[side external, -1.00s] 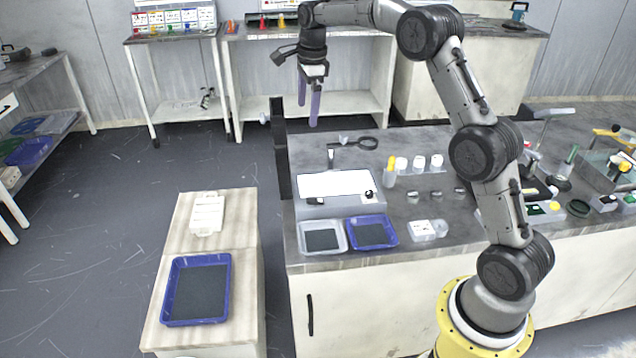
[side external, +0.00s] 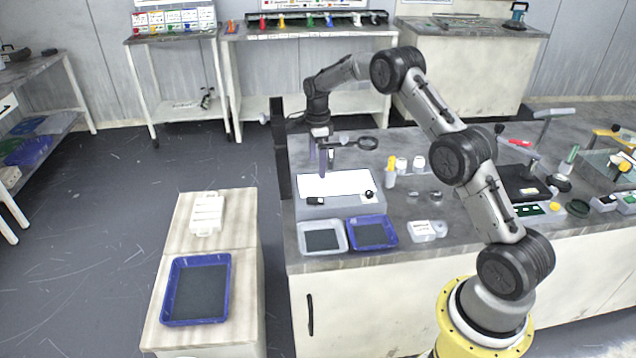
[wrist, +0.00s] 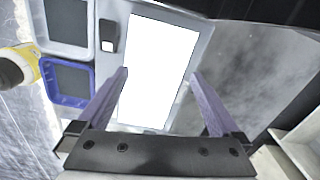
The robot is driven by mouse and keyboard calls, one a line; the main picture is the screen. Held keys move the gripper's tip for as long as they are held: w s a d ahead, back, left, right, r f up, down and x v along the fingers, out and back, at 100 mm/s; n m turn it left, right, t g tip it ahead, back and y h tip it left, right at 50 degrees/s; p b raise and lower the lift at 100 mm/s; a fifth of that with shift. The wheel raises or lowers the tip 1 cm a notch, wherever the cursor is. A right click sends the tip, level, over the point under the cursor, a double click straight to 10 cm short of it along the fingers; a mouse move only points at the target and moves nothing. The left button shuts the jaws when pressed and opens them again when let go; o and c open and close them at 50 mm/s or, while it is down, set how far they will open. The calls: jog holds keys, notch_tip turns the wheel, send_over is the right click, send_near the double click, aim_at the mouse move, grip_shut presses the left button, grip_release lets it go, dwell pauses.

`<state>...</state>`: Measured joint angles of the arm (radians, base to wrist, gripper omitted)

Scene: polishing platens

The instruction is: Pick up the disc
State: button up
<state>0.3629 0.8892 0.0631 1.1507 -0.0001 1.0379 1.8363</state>
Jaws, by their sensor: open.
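My gripper (side external: 318,162) is open and empty above the bright white panel (side external: 336,184), near its far edge. In the wrist view its two purple fingers (wrist: 160,73) stand wide apart with the white panel (wrist: 158,65) below and between them. No disc shows between the fingers. Small flat round pieces (side external: 413,197) lie on the bench to the right of the panel, and a dark green round piece (side external: 578,207) lies farther right. I cannot tell which of these is the disc.
A grey tray (side external: 302,250) and a blue tray (side external: 394,241) sit in front of the panel. A magnifier (side external: 368,143) stands just behind my gripper. White-capped jars (side external: 419,163) and a yellow-topped bottle (side external: 390,174) stand right of the panel. A low cabinet holds another blue tray (side external: 166,305).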

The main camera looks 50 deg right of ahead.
aim_at(318, 179)
jog(key=f, duration=0.5)
jog(key=shift+s+a+f, duration=0.1)
jog(key=shift+s+a, duration=0.05)
jog(key=shift+s, duration=0.05)
jog(key=c, duration=1.4)
jog(key=shift+c, duration=0.4)
jog(key=shift+r, duration=0.2)
